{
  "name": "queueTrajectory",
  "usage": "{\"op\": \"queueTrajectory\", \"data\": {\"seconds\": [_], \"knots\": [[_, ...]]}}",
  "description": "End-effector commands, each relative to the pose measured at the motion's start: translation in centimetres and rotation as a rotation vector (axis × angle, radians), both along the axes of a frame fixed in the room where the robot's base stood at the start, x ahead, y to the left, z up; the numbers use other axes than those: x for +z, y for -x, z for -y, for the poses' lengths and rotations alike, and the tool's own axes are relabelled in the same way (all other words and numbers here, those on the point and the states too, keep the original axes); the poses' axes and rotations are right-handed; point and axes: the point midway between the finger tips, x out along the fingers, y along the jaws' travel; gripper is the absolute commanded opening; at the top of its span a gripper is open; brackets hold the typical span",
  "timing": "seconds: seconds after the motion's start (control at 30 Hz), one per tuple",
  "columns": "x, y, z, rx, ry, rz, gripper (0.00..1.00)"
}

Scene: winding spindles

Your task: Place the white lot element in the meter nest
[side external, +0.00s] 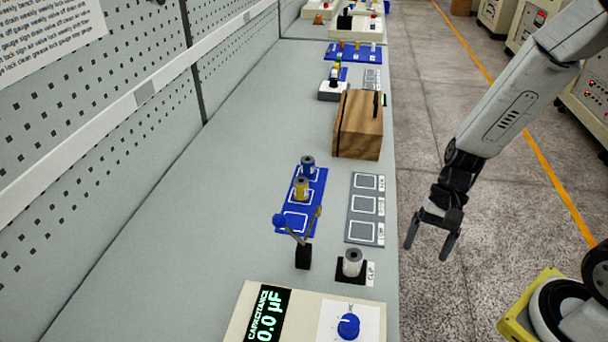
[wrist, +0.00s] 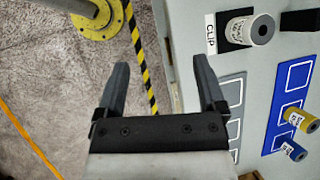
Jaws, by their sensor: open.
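A white-grey cylinder with a printed label (side external: 352,262), the only white element I see, stands upright on a black base marked CLIP near the bench's right edge. It also shows in the wrist view (wrist: 240,30) at top right. The capacitance meter (side external: 262,296) is at the front, its display reading 0.0 µF. My gripper (side external: 428,250) is open and empty, right of the bench over the floor. Its fingers (wrist: 161,64) also show apart in the wrist view.
A blue tray (side external: 279,219) holds a yellow element (side external: 301,190) and a blue element (side external: 308,165); its front square is empty. A grey tray (side external: 351,207) has empty marked squares. A wooden box (side external: 358,130) stands behind. A pegboard wall (side external: 100,130) lines the left.

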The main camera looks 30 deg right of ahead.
Motion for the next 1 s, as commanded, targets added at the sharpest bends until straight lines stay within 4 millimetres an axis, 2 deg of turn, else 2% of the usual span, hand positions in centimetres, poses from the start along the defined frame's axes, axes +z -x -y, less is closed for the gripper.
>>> {"op": "queueTrajectory", "data": {"seconds": [0.17, 0.3, 0.5, 0.7, 1.0], "knots": [[1.5, -0.3, 1.6, 0.293, 0.200, 0.207, 0.89], [3.0, -1.3, 2.4, 0.507, 0.332, 0.374, 0.89], [4.9, -2.7, 2.7, 0.710, 0.447, 0.547, 0.89], [5.5, -3.1, 2.6, 0.772, 0.480, 0.601, 0.89], [5.4, -3.1, 2.7, 0.770, 0.479, 0.600, 0.89]]}}
